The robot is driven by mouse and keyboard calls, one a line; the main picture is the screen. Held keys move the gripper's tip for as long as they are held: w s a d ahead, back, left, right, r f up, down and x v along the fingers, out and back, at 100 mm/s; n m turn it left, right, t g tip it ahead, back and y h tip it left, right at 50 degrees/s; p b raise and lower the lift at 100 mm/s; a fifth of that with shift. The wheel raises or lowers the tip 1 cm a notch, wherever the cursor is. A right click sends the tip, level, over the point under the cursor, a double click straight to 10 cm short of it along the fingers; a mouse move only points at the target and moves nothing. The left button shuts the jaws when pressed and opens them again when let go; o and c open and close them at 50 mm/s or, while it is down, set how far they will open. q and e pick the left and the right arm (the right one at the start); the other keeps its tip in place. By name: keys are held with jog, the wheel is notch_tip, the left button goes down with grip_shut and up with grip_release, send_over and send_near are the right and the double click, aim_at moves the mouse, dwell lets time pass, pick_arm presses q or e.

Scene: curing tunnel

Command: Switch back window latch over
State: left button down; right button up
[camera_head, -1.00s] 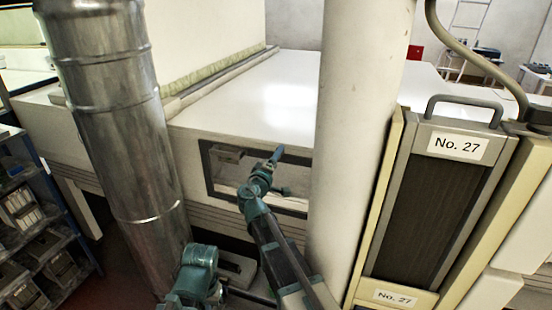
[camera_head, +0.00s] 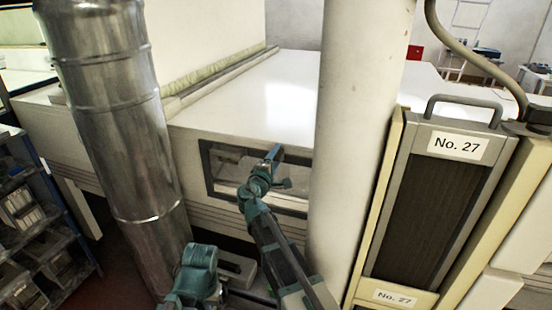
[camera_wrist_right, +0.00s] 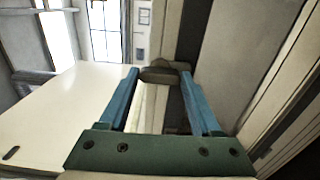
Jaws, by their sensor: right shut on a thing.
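The window (camera_head: 225,184) is a dark-framed pane in the front of the white tunnel housing. My right gripper (camera_head: 274,153) is at the window's upper edge, in front of the frame. In the right wrist view the blue fingers of this gripper (camera_wrist_right: 160,80) are shut on a dark latch (camera_wrist_right: 159,74) between their tips. In the head view the gripper hides the latch.
A white column (camera_head: 350,120) stands close on the right of my right arm, and a metal duct (camera_head: 120,120) on the left. A dark panel labelled No. 27 (camera_head: 435,195) is farther right. The housing's white top (camera_head: 265,95) is clear.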

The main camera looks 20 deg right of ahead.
jog(key=o, duration=1.4)
jog(key=shift+s+a, duration=0.1)
jog(key=v, duration=1.3)
jog(key=shift+s+a, duration=0.2)
jog(key=shift+s, duration=0.05)
